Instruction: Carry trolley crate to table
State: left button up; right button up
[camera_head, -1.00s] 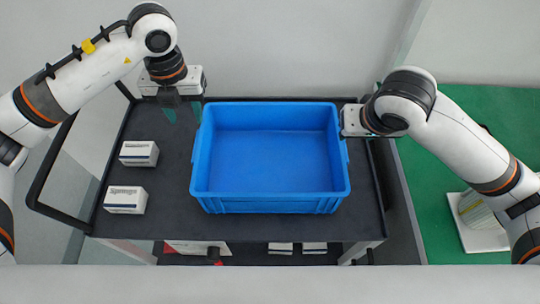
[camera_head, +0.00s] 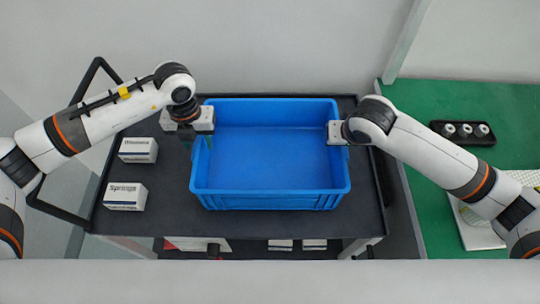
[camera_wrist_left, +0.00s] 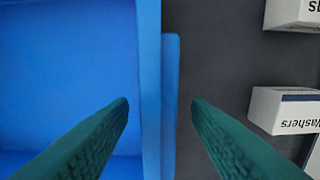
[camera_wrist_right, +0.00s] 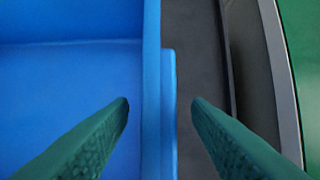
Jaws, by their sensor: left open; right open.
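The blue crate (camera_head: 270,203) stands empty on the dark trolley top (camera_head: 165,215). My left gripper (camera_head: 192,140) is at the crate's left side. In the left wrist view its open fingers (camera_wrist_left: 160,105) lie on either side of the crate's left wall (camera_wrist_left: 150,60), one over the inside and one over the outside. My right gripper (camera_head: 338,150) is at the crate's right side. In the right wrist view its open fingers (camera_wrist_right: 160,105) lie likewise on either side of the right wall (camera_wrist_right: 152,60). I cannot tell whether any finger touches the crate.
Two white boxes (camera_head: 138,150) (camera_head: 126,196) stand on the trolley left of the crate. A black handle rail (camera_head: 60,213) edges the trolley's left side. A green table (camera_head: 420,200) on the right bears a black holder (camera_head: 462,132) and a white tray (camera_head: 478,234). Boxes (camera_head: 280,244) show on a lower shelf.

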pick_arm(q)
jog(key=shift+f, duration=0.1)
jog(key=shift+c, duration=0.6)
pick_arm(e)
jog(key=shift+f, duration=0.1)
jog(key=shift+c, duration=0.6)
pick_arm(q)
grip_shut()
pick_arm(e)
grip_shut()
